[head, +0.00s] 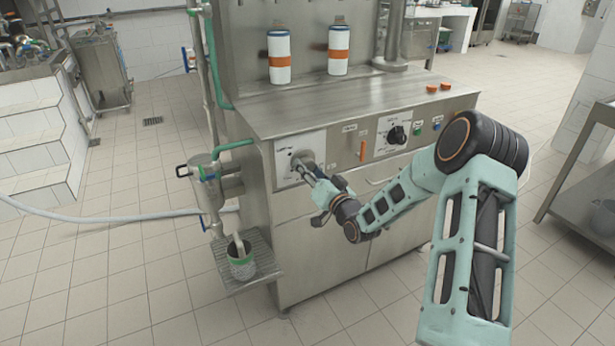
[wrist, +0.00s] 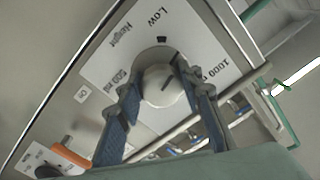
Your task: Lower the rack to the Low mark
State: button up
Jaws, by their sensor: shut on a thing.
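A pale round knob (wrist: 165,88) sits on a white dial plate (wrist: 112,70) marked Low, Height, 500 ml and 1000 in the wrist view. A black mark lies beside the word Low. A short dark line on the knob appears to point toward the 1000 side, away from Low. My gripper (wrist: 157,78) has its two blue fingers on either side of the knob, shut on it. In the head view my gripper (head: 309,172) reaches the panel's left dial and hides much of it. The metal rack (head: 264,252) stands low on the machine's left side.
A grey cup with a green band (head: 241,266) stands on the rack under the filler vessel (head: 207,190). Right of my gripper the panel has an orange lever (head: 363,150) and a black knob (head: 397,134). A steel table (head: 585,180) stands at far right.

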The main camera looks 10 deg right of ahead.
jog(key=n+b, duration=0.4)
jog(key=b, duration=0.1)
jog(key=shift+f+n, duration=0.3)
jog(key=n+b, duration=0.1)
jog(key=b, duration=0.1)
jog(key=n+b, duration=0.2)
jog(key=shift+d+r+n+b, duration=0.2)
jog(key=shift+n+b, duration=0.1)
jog(key=shift+b, duration=0.05)
jog(key=shift+c, duration=0.2)
jog(key=shift+r, duration=0.1)
jog(key=o, duration=1.2)
jog(key=shift+c, duration=0.2)
jog(key=v, duration=1.2)
